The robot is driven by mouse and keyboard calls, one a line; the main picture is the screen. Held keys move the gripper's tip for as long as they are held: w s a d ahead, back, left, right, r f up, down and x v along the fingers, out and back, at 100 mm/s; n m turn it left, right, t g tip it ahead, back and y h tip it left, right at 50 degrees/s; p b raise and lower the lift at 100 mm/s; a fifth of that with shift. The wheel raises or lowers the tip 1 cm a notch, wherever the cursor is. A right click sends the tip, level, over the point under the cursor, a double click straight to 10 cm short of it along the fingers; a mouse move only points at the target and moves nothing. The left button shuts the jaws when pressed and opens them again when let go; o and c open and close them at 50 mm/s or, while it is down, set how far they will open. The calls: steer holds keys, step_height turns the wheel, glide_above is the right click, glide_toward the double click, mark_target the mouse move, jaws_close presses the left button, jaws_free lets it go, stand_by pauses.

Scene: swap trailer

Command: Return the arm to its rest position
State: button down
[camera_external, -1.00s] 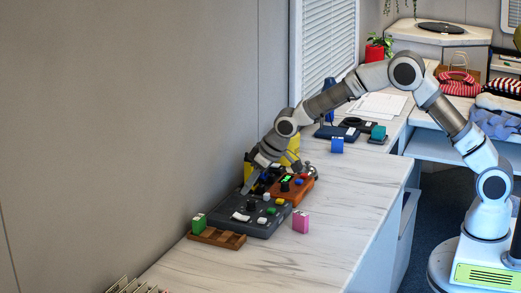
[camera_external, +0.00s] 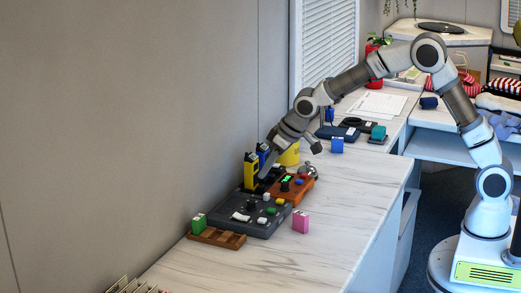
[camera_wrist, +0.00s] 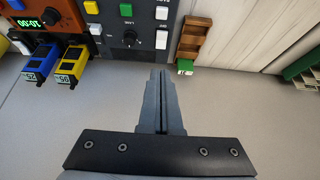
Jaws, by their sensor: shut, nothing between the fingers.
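My arm reaches from its base at the right over the white counter (camera_external: 300,250).
A yellow device (camera_external: 251,171) and a blue one (camera_external: 262,152) stand by the wall. An orange-brown box (camera_external: 290,190) with a green display, a wooden tray (camera_external: 217,238), a green block (camera_external: 199,224) and a pink block (camera_external: 300,221) are nearby. The counter's front is clear.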

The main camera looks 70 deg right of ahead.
steer(key=s+d+r+p, duration=0.2)
steer(key=s+r+p, duration=0.2)
steer(key=s+r, duration=1.35)
steer(key=s+r+p, duration=0.1)
steer(key=s, duration=0.9)
steer(key=s+d+r+p, duration=0.1)
steer(key=s+p, duration=0.1)
steer(key=s, duration=0.9)
steer(key=shift+s+d+r, duration=0.15)
steer(key=shift+s+r, duration=0.1)
steer(key=shift+r, duration=0.15)
